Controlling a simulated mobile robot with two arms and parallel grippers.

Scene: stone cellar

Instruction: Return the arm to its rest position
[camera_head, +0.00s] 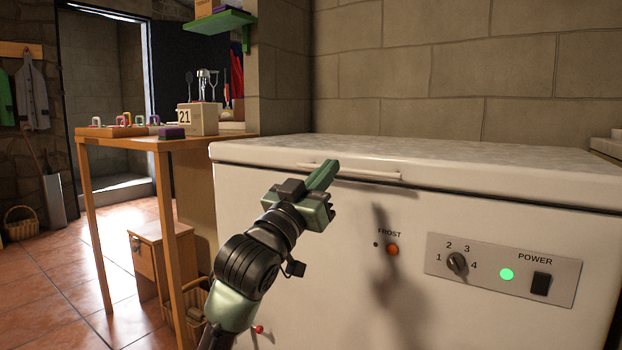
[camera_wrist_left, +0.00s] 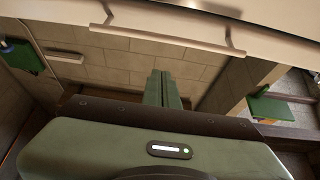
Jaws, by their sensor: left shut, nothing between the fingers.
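My left gripper (camera_head: 323,177) is raised in front of a white chest freezer (camera_head: 300,260), its green fingers pointing up and right near the lid handle (camera_head: 350,172). The fingers are shut together with nothing between them, as the left wrist view (camera_wrist_left: 162,88) also shows. In the left wrist view, the handle bar (camera_wrist_left: 165,37) crosses the upper part, apart from the fingertips. In the head view the fingertips overlap part of the handle; I cannot tell whether they touch it. The freezer lid (camera_head: 440,160) is closed. My right gripper is not in view.
A wooden table (camera_head: 160,143) with a box marked 21 (camera_head: 198,119) and small coloured items stands left of the freezer. A wooden cabinet (camera_head: 163,258) is under it. A green shelf (camera_head: 217,24) hangs above. The tiled floor (camera_head: 40,290) at the left is mostly open.

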